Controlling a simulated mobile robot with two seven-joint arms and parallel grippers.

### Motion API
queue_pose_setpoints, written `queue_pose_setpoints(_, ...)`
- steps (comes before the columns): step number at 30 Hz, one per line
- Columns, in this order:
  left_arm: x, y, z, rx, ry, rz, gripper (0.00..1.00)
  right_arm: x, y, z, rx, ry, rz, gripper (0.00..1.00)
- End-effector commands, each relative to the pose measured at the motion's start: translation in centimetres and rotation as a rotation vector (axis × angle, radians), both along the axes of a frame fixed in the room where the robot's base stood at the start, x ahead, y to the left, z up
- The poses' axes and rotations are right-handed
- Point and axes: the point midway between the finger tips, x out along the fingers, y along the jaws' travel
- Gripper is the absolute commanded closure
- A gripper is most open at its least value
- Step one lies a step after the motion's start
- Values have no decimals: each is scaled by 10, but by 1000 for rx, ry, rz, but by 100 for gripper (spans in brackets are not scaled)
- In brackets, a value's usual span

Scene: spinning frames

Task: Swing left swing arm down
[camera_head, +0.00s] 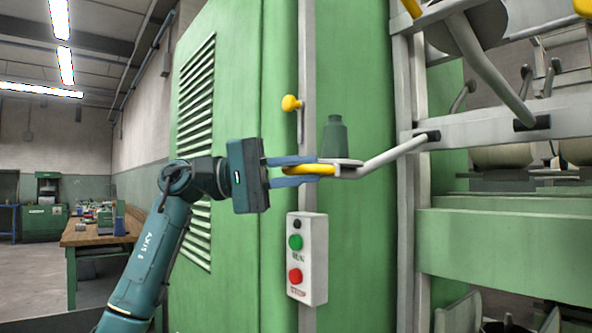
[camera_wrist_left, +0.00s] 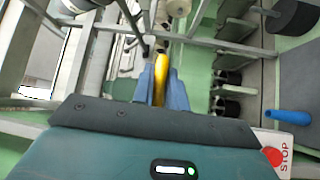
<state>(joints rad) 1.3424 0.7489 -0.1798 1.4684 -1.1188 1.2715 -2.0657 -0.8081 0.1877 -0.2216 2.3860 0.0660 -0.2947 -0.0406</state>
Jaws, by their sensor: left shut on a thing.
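The left swing arm (camera_head: 395,152) is a grey bar that slopes down to the left from a dark pivot on the pale machine frame. A flat plate and a yellow handle (camera_head: 296,170) are at its outer end. My left gripper (camera_head: 312,170) is shut on the yellow handle, with one blue finger above and one below it. In the left wrist view the yellow handle (camera_wrist_left: 161,82) sits between the two blue fingers. My right gripper is not in view.
A dark green bobbin-like piece (camera_head: 335,137) shows above the plate. A switch box (camera_head: 308,258) with green and red buttons is below my gripper. A yellow knob (camera_head: 291,103) is above it. A second grey bar (camera_head: 492,70) stands at upper right. A workbench (camera_head: 88,235) is far left.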

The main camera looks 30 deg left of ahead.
Motion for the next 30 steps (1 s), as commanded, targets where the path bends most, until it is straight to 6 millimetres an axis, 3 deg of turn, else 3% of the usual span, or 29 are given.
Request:
queue_pose_setpoints(17,2,0,-7,-16,-18,2,100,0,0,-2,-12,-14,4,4)
queue_pose_setpoints(18,2,0,-7,-16,-18,2,82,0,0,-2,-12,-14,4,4)
queue_pose_setpoints(24,2,0,-7,-12,-18,1,66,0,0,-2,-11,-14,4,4)
queue_pose_setpoints(30,2,0,-7,-11,-18,1,66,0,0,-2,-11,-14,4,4)
